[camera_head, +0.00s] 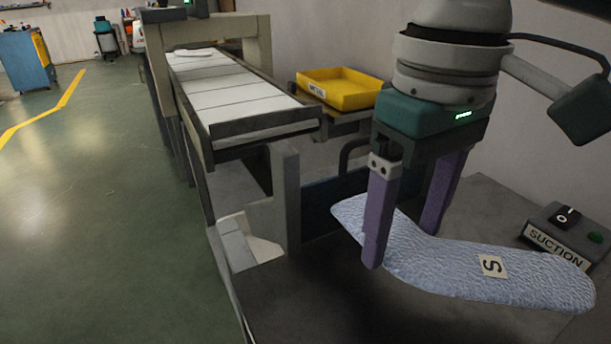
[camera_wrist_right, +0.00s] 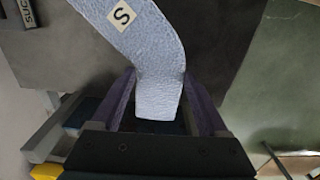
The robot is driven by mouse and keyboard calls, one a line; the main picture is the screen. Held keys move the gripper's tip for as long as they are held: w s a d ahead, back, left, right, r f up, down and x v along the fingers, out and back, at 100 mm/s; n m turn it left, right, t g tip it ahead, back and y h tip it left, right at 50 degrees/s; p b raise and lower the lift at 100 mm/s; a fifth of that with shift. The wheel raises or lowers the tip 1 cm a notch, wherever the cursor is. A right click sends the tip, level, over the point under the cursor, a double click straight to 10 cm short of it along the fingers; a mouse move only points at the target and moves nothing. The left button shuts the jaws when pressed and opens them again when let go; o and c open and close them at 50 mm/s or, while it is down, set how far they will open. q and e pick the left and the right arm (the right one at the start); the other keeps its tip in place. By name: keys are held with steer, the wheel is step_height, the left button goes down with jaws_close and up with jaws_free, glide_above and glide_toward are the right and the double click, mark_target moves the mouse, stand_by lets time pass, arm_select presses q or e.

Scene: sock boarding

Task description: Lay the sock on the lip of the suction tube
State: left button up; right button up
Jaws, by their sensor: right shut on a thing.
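A light blue, textured sock (camera_head: 450,262) with an "S" label hangs level over the dark worktop at the lower right of the head view. My right gripper (camera_head: 402,245) has its two purple fingers on either side of the sock near its narrower left end and is shut on it. The wrist view also shows the sock (camera_wrist_right: 157,50) between the fingers, its short end toward the palm and the labelled part reaching away to the upper left. I cannot clearly make out the suction tube or its lip in either view. My left gripper is not in view.
A box marked "SUCTION" (camera_head: 560,235) with a black switch and green button stands at the right. A conveyor (camera_head: 225,85) with white slats runs back at the left. The green floor (camera_head: 80,200) at left is open.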

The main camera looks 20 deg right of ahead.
mark_target(391, 286)
step_height(391, 286, down, 5)
steer(key=shift+f+b, duration=0.2)
steer(key=shift+b, duration=0.65)
steer(key=o, duration=1.2)
steer(key=shift+f, duration=0.1)
steer(key=shift+r, duration=0.45)
step_height(391, 286, up, 10)
steer(key=p, duration=0.4)
steer(key=shift+r, duration=0.7)
